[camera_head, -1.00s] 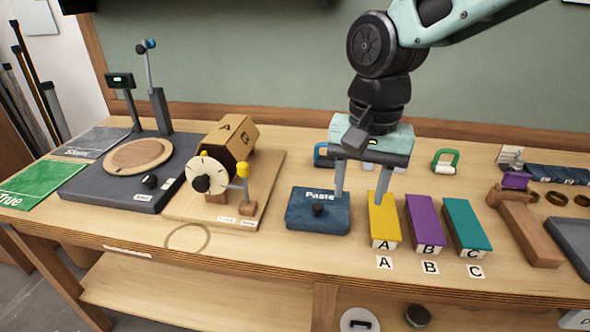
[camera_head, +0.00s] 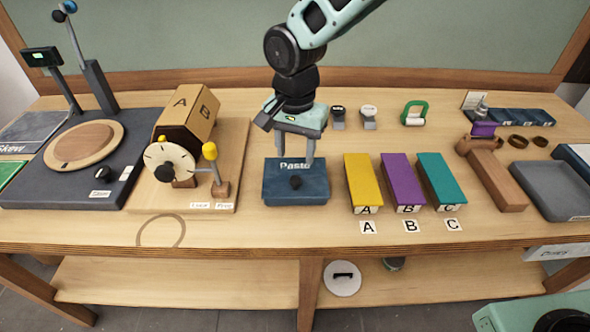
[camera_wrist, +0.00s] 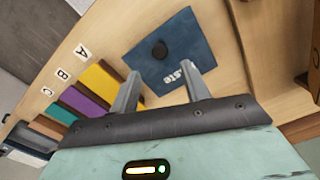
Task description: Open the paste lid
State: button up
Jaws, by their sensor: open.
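The paste box (camera_head: 296,190) is a dark blue box with a white "Paste" label along the far side of its top. Its lid is closed, with a small black knob (camera_head: 295,183) near the middle. My gripper (camera_head: 294,160) is above the far edge of the box, pointing down, open and empty. In the wrist view the box (camera_wrist: 185,40) lies beyond the open fingers (camera_wrist: 165,85), and its knob (camera_wrist: 159,50) is clear of them. One finger partly covers the label.
Yellow (camera_head: 363,180), purple (camera_head: 408,180) and teal (camera_head: 441,180) blocks stand right of the box. A wooden base (camera_head: 225,195) with a dial and an A/B block is on the left. Bare tabletop (camera_head: 260,225) lies in front of the box.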

aim_at(296, 179)
notch_tip(296, 179, down, 7)
jog(key=shift+f+p, duration=0.2)
jog(key=shift+p, duration=0.35)
grip_shut()
